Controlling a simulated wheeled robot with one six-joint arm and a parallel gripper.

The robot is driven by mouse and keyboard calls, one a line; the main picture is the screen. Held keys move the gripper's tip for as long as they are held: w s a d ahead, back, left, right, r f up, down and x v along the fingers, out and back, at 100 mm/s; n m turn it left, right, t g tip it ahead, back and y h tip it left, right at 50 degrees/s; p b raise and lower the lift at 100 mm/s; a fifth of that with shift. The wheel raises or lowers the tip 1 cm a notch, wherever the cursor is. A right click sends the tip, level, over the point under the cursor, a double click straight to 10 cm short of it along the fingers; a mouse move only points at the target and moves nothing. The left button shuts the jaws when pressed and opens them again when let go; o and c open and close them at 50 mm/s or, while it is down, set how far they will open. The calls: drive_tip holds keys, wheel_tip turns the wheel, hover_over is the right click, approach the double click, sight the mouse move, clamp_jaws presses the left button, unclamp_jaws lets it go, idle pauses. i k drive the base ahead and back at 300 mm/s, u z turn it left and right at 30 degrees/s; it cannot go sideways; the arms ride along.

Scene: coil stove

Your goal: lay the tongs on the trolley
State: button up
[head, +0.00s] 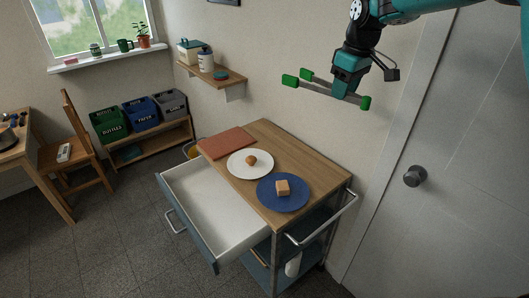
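The trolley (317,172) has a wooden top, blue sides and a metal rail handle at its right end. Its white-lined drawer (209,201) is pulled out and looks empty. I cannot make out any tongs. My gripper (329,90) is in the upper right, above and behind the trolley top, with its green-tipped fingers spread apart. Nothing shows between them.
A wall shelf (224,83) is behind. A door (451,165) stands right.

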sight(289, 148)
drive_tip(key=i, duration=1.1)
